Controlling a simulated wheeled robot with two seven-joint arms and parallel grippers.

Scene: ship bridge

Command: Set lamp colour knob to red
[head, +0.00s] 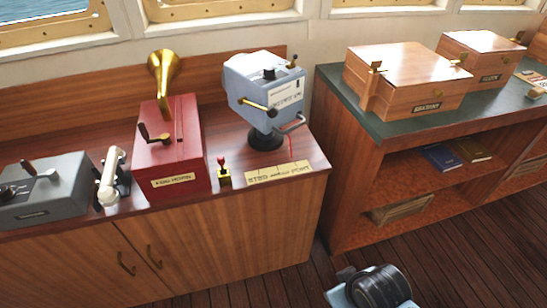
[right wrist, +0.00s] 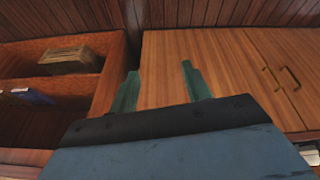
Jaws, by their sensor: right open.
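The blue-grey signal lamp (head: 262,88) stands on a dark round base on the wooden cabinet top in the head view. My right gripper (right wrist: 160,84) is open and empty in the right wrist view, in front of the plain cabinet panel. Only part of my right arm shows at the bottom of the head view. My left gripper is not in view.
Left of the lamp stand a red fog horn box (head: 170,150) with a brass horn, a white handset (head: 111,178) and a grey box (head: 42,193). A small red-topped brass piece (head: 223,171) and a label plate (head: 279,173) lie in front. Wooden boxes (head: 408,80) stand on the right counter.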

